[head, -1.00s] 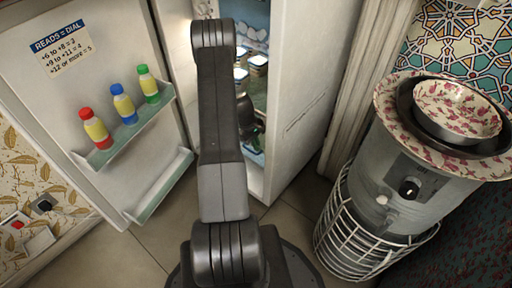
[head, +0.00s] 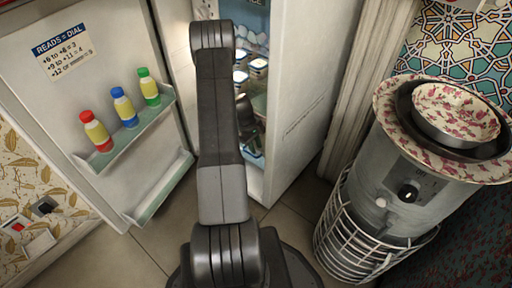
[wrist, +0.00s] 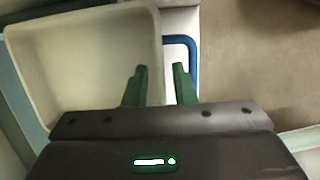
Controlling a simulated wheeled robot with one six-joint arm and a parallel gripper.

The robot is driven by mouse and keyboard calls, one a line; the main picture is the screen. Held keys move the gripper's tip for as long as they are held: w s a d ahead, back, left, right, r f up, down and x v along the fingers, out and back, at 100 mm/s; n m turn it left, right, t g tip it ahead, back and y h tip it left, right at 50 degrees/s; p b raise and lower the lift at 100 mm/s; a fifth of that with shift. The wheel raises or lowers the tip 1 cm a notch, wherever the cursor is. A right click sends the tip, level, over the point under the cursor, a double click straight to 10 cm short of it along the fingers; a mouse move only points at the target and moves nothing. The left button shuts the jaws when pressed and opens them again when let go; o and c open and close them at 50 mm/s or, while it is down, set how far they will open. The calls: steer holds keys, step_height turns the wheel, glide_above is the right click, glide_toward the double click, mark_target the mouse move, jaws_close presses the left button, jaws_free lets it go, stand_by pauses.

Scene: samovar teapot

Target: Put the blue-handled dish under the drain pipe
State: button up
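The blue-handled dish (wrist: 90,50) is a whitish, square-walled tray in the wrist view, at the upper left. Its blue handle (wrist: 194,60) loops out from its right side. My gripper (wrist: 160,75) is open, with two green fingers pointing at the dish. The left finger overlaps the inside of the dish, and the right finger shows within the handle loop. The dish's right wall lies between them; contact cannot be told. In the head view my arm hides most of the gripper inside the refrigerator. No drain pipe can be made out.
The open refrigerator door (head: 100,180) at left holds several bottles (head: 124,106). A white side panel (head: 305,100) stands close right of my arm. A samovar-like metal heater (head: 410,180) in a wire basket, topped by a patterned bowl (head: 455,110), stands at right.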

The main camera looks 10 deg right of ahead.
steer(key=w+a+r+p, duration=0.1)
steer(key=w+a+p, duration=0.1)
steer(key=w+a, duration=0.4)
steer(key=a, duration=0.5)
steer(key=shift+r, duration=0.25)
steer(key=shift+d, duration=0.1)
steer(key=s+d+f+b, duration=0.1)
steer(key=s+d, duration=0.1)
steer(key=d, duration=0.1)
steer(key=s+d+f+b, duration=0.1)
steer(key=s+d, duration=0.1)
steer(key=d, duration=0.2)
steer(key=s+d+f+b, duration=0.1)
steer(key=s+d+b, duration=0.1)
steer(key=d, duration=0.2)
steer(key=shift+s+f, duration=0.1)
steer(key=shift+f, duration=0.25)
step_height(320, 180, up, 3)
steer(key=shift+r+p, duration=0.1)
steer(key=shift+p, duration=0.75)
steer(key=shift+r, duration=0.4)
steer(key=shift+f, duration=0.15)
